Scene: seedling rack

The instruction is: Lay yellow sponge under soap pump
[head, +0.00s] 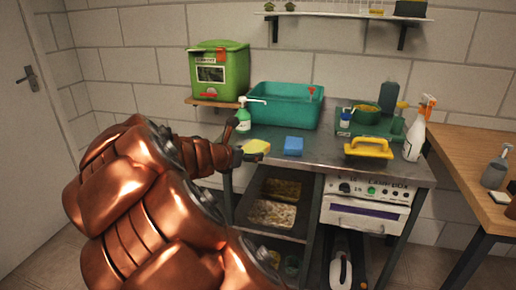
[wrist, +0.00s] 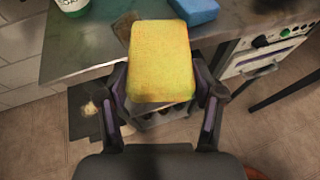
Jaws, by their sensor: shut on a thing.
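The yellow sponge (head: 257,146) is at the front left edge of the metal counter in the head view. In the wrist view the yellow sponge (wrist: 161,62) lies between the two fingers of my gripper (wrist: 164,100), which is shut on it. The soap pump (head: 243,116) is a white and green bottle with a white spout, standing at the counter's left, behind the sponge. Only the lower part of the soap pump (wrist: 75,6) shows at the top left of the wrist view. My arm hides part of the counter's left end in the head view.
A blue sponge (head: 293,145) lies right of the yellow one. A teal basin (head: 286,104) stands behind. A yellow-handled tool (head: 369,148) and a spray bottle (head: 415,137) stand further right. Open shelves with trays (head: 272,212) are below the counter (head: 320,157).

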